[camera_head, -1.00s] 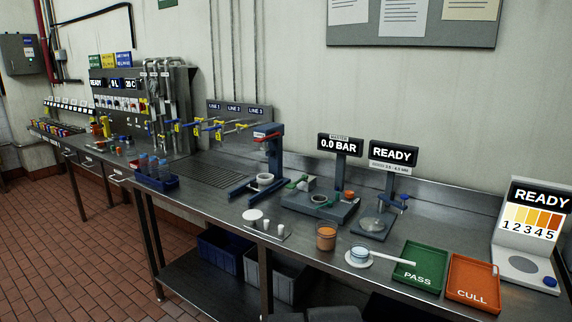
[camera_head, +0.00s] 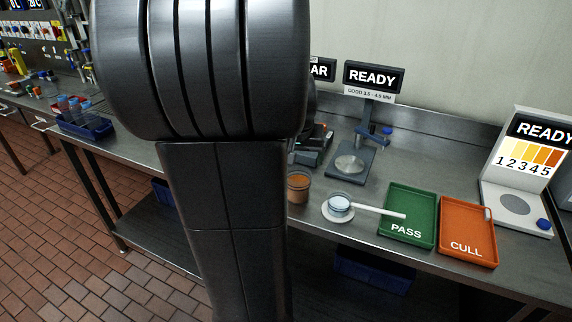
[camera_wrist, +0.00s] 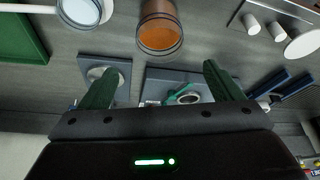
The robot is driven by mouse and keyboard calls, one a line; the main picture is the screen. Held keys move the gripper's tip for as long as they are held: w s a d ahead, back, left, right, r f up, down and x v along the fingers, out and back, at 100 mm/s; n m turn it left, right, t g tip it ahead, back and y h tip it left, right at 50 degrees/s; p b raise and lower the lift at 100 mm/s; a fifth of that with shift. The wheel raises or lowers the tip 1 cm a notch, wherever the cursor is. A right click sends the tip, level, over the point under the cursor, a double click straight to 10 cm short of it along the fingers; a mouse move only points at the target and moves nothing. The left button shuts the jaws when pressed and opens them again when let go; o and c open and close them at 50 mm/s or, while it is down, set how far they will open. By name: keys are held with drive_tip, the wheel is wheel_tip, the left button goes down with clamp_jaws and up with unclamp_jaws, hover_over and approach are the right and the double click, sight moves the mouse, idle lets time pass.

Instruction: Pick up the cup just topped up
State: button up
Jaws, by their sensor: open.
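A clear cup of orange-brown liquid (camera_head: 299,187) stands on the bench beside my arm. It also shows at the top middle of the wrist view (camera_wrist: 160,30), beyond my fingertips. A second, shallower cup with pale blue-white contents (camera_head: 339,203) sits on a white, long-handled dish to its right. It appears at the top left of the wrist view (camera_wrist: 80,12). The frames do not show which cup was topped up. My gripper (camera_wrist: 158,70) is open, its green fingers wide apart with nothing between them. In the head view my arm hides the gripper.
A green PASS tray (camera_head: 397,239) and an orange CULL tray (camera_head: 470,257) lie to the right. A gauge stand marked READY (camera_head: 350,165) is behind the cups. A colour-scale station (camera_head: 520,205) stands far right. The bench's front edge is close to both cups.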

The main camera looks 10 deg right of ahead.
drive_tip(key=x, duration=0.7)
drive_tip(key=shift+s+f, duration=0.15)
drive_tip(key=shift+f, duration=0.2)
drive_tip(key=shift+s+p+x, duration=0.15)
drive_tip(key=shift+p+x, duration=0.05)
drive_tip(key=shift+x, duration=1.15)
drive_tip(key=shift+s+p+x, duration=0.15)
drive_tip(key=shift+x, duration=1.2)
drive_tip(key=shift+a+f, duration=0.1)
drive_tip(key=shift+a, duration=0.1)
drive_tip(key=shift+c, duration=0.3)
drive_tip(key=c, duration=1.1)
drive_tip(key=shift+c, duration=0.2)
